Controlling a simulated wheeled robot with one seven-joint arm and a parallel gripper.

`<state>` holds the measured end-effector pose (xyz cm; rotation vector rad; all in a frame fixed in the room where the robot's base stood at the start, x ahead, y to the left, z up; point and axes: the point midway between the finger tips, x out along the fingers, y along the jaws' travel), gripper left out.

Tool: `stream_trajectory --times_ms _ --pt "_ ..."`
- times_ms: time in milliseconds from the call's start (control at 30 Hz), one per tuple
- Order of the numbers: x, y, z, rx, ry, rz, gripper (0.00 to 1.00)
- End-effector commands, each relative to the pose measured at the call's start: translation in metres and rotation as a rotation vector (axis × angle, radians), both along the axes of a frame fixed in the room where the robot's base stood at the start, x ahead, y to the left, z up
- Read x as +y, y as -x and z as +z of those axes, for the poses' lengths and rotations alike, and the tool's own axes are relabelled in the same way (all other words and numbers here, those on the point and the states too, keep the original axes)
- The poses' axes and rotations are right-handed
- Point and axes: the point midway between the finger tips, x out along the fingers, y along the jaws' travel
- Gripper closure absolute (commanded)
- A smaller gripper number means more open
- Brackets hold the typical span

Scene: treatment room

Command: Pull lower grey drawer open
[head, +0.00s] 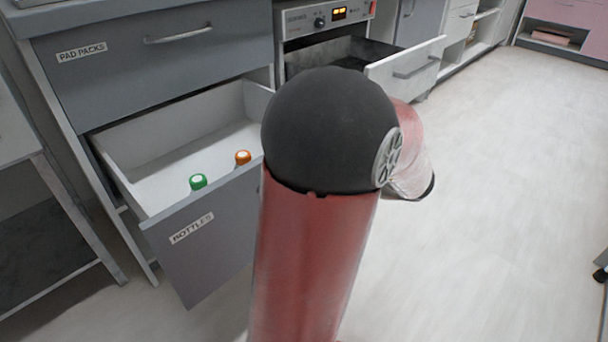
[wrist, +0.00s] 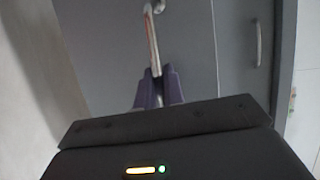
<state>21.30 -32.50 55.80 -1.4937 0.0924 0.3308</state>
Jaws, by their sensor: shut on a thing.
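The lower grey drawer (head: 205,246), labelled BOTTLES, stands well out from its cabinet in the head view, with its white inside showing. A green-capped bottle (head: 198,182) and an orange-capped bottle (head: 243,157) are in it. In the wrist view the drawer's grey front (wrist: 105,50) fills the middle. My gripper (wrist: 156,74) has its purple fingers shut on the drawer's bar handle (wrist: 150,42). In the head view my arm hides the gripper, the handle and the drawer's right part.
The upper grey drawer (head: 150,62), labelled PAD PACKS, is shut. Behind my arm, a white-fronted drawer (head: 405,66) stands open beneath an oven-like unit (head: 325,18). A side table (head: 52,215) stands close at the left. The pale floor (head: 490,190) at the right is clear.

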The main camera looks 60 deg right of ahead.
Motion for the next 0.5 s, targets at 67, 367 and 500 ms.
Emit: stream_trajectory --times_ms 67,367,500 --pt "0.0003 -0.0002 -0.0007 0.001 -0.001 0.002 1.00" --pt "0.0000 -0.0004 -0.0005 0.001 -0.001 0.001 0.69" --pt "-0.0001 -0.0004 -0.0003 0.001 -0.001 0.000 0.69"
